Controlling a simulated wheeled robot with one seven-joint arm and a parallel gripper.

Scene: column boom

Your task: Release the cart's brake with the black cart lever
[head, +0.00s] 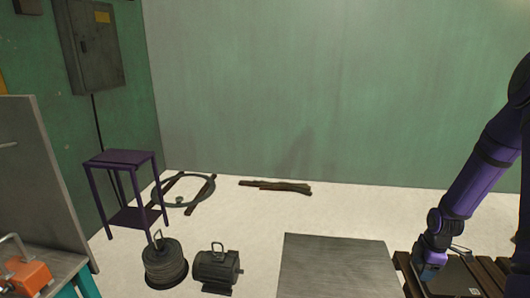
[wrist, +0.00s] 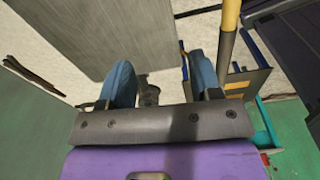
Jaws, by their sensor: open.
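My gripper (wrist: 163,82) shows in the wrist view with its two blue fingers apart and nothing clearly held between them. A small dark object (wrist: 148,93) shows between the fingers, apparently beyond them; I cannot tell what it is. In the head view my purple arm comes down at the right, with its hand low over a dark slatted wooden surface. The fingertips are hard to make out there. I cannot clearly identify the black cart lever or the cart in either view.
A grey flat panel (head: 337,268) lies left of the slats (head: 490,275). A motor (head: 216,268), a round weight (head: 165,263) and a purple stand (head: 122,160) are further left. A yellow post (wrist: 231,14) rises right of the fingers.

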